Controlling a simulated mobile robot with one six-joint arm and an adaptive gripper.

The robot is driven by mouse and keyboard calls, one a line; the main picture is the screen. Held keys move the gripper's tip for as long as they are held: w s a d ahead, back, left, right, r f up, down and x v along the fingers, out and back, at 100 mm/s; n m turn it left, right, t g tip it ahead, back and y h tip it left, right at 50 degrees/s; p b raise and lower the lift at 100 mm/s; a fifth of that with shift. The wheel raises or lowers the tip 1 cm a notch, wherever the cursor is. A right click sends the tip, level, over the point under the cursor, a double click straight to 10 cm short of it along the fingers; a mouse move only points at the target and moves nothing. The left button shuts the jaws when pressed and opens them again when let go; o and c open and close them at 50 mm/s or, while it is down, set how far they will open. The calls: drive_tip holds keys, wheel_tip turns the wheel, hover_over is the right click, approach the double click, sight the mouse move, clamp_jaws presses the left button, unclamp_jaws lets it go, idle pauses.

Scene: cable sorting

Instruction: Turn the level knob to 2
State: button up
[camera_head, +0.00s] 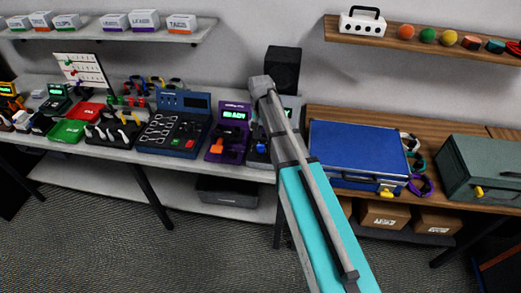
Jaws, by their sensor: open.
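I cannot pick out a knob marked level, and no dial numbers are readable. A purple device (228,133) with a lit green display and an orange part on its front stands on the grey bench, left of my arm. A dark device with a small blue part (261,148) stands beside it, largely hidden behind my arm. A blue panel (175,128) with several loops, a green button and a red button is further left. My arm crosses the middle of the view, up to a grey joint above these devices. I cannot make out my gripper's fingers.
A black speaker box (283,68) stands behind my arm's upper end. A blue case (358,150) and a green toolbox (482,170) are on the wooden bench at right. Shelves (105,33) (425,46) hang above. The grey bench (105,152) is crowded at left.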

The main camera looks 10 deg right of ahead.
sight(261, 145)
drive_tip(key=shift+f+b, duration=4.8)
drive_tip(key=shift+f, duration=0.3)
clamp_jaws()
